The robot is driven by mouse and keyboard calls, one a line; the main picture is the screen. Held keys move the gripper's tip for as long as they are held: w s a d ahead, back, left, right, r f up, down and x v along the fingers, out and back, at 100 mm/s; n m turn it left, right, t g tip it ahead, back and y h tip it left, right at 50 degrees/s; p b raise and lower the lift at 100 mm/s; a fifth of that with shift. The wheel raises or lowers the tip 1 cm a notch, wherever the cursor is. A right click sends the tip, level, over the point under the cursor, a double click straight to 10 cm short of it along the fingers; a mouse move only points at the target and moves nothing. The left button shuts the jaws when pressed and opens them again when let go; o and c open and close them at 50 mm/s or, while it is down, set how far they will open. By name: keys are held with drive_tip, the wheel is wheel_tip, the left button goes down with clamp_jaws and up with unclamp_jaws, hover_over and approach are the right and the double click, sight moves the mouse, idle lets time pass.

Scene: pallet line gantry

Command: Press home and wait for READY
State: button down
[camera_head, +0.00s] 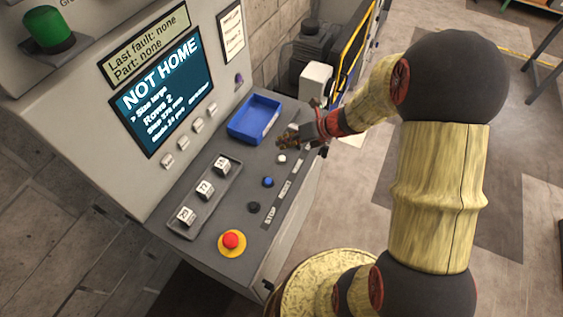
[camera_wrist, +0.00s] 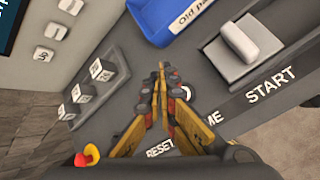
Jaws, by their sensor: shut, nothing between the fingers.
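The console screen (camera_head: 165,85) reads NOT HOME, with "Size large" and "Rows 2" below. The white home button (camera_head: 282,158) is on the sloped console deck, in a row with the blue reset button (camera_head: 268,182) and black stop button (camera_head: 254,207). My gripper (camera_head: 284,143) is shut and empty over the deck, just beyond the white button. In the wrist view my fingertips (camera_wrist: 159,68) lie left of the white button (camera_wrist: 186,91), which a finger partly covers, as it does the label ending "ME". Whether the fingers touch the deck cannot be told.
A blue tray (camera_wrist: 147,14) lies beyond the fingertips. A grey cover with a white handle (camera_wrist: 240,42) sits by the START label. A red emergency stop (camera_head: 232,240) and a rack of marked blocks (camera_head: 184,229) are on the near deck.

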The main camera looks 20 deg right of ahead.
sight(283, 156)
drive_tip(key=shift+f+b, duration=0.9)
drive_tip(key=shift+f, duration=0.9)
drive_tip(key=shift+f, duration=0.15)
drive_tip(key=shift+f, duration=0.25)
drive_tip(key=shift+f+b, duration=0.35)
drive_tip(key=shift+f, duration=0.15)
idle(0.5)
drive_tip(key=shift+r, duration=0.15)
idle(0.3)
drive_tip(key=shift+r+p, duration=0.8)
drive_tip(key=shift+p, duration=0.2)
wheel_tip(283, 156, up, 5)
drive_tip(key=p, duration=0.5)
